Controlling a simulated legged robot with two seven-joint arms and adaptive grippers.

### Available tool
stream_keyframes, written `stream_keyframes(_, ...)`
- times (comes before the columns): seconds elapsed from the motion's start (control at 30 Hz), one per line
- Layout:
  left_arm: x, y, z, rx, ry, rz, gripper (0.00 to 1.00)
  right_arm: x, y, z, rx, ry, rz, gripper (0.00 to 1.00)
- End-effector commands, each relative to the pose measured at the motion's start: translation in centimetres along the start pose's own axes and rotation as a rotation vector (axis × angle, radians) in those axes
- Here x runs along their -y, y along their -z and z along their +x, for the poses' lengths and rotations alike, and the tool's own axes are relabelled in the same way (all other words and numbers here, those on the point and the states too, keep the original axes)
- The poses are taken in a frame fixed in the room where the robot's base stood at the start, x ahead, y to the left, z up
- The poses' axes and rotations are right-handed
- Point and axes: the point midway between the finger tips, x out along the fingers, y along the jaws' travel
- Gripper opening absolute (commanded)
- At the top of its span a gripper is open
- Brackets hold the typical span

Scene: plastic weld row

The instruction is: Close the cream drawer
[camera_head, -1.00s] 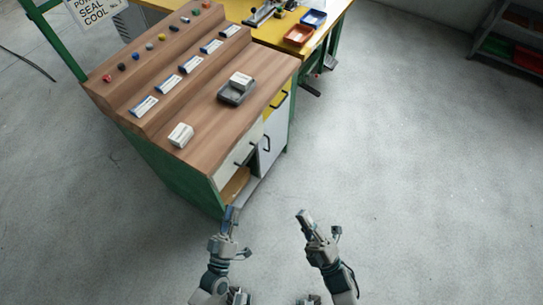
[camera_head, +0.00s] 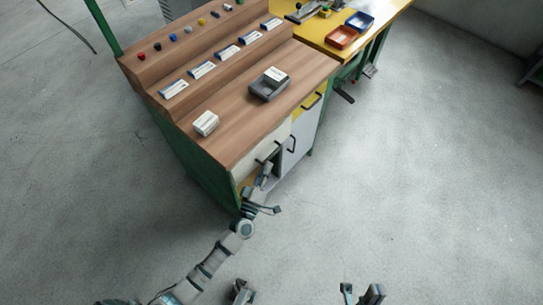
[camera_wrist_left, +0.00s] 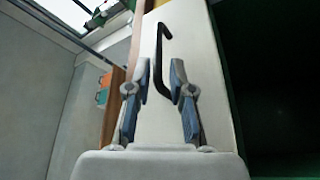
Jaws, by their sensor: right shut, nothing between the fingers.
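The cream drawer (camera_head: 247,167) is in the upper front of the workbench, below the wooden top. Its pale front with a black bar handle fills the middle of the left wrist view (camera_wrist_left: 185,30). How far the drawer stands out is hard to tell. My left gripper (camera_head: 266,168) is at the drawer front. In the left wrist view its two fingers (camera_wrist_left: 159,75) are apart, with the black handle (camera_wrist_left: 158,50) showing between the tips; contact cannot be made out. My right gripper (camera_head: 372,291) is low at the bottom edge of the head view, away from the bench, shut and empty.
A grey cabinet door (camera_head: 299,140) with its own handle is right of the drawer. A white box (camera_head: 205,123) and a dark holder (camera_head: 269,86) stand on the wooden top (camera_head: 240,115). The floor (camera_head: 430,180) to the right is clear.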

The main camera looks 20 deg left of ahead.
Motion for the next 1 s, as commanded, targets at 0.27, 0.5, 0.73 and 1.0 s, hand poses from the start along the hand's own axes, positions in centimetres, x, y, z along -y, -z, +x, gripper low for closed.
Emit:
stream_keyframes(0.27, 0.1, 0.0, 4.0, 0.000, 0.001, -0.001, 0.22, -0.1, 0.4, -0.3, -0.052, 0.001, 0.003, 0.00)
stream_keyframes(0.5, 0.0, 0.0, 4.7, 0.000, 0.000, 0.000, 0.22, -0.1, 0.2, -0.2, -0.052, 0.001, 0.003, 0.00)
stream_keyframes(0.73, 0.0, 0.0, 4.7, 0.000, 0.000, 0.000, 0.00, -0.1, 0.1, -0.2, -0.050, 0.001, 0.002, 0.00)
stream_keyframes(1.0, 0.1, 0.0, 4.6, 0.001, 0.001, 0.001, 0.00, -0.1, 0.1, -0.3, -0.050, 0.001, 0.003, 0.00)
